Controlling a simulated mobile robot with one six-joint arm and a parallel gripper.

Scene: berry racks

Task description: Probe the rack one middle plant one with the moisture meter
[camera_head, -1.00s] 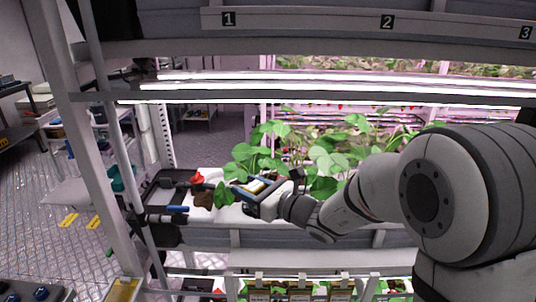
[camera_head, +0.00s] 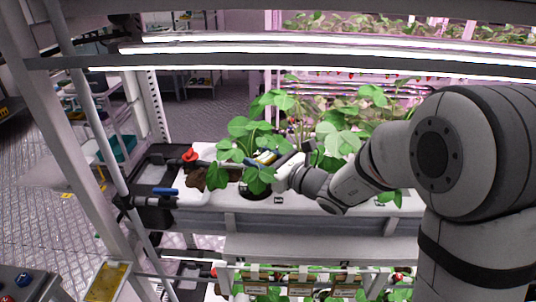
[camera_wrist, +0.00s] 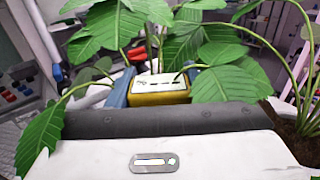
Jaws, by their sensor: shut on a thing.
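My gripper (camera_head: 262,160) is shut on the moisture meter, a yellow block with a pale top face (camera_wrist: 160,88). The meter shows between the blue fingers in the wrist view, and its lower end is hidden. In the head view the gripper is among the leaves of the first plant (camera_head: 243,140) at the left of the white middle trough (camera_head: 300,203). Leaves hang over and around the meter in the wrist view (camera_wrist: 215,75). I cannot tell whether the probe touches the soil.
A red valve knob (camera_head: 190,155), a blue-handled valve (camera_head: 166,191) and a black box (camera_head: 150,205) are at the trough's left end. Light bars (camera_head: 300,50) cross above the plants. A lower shelf with plants (camera_head: 300,282) lies below.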

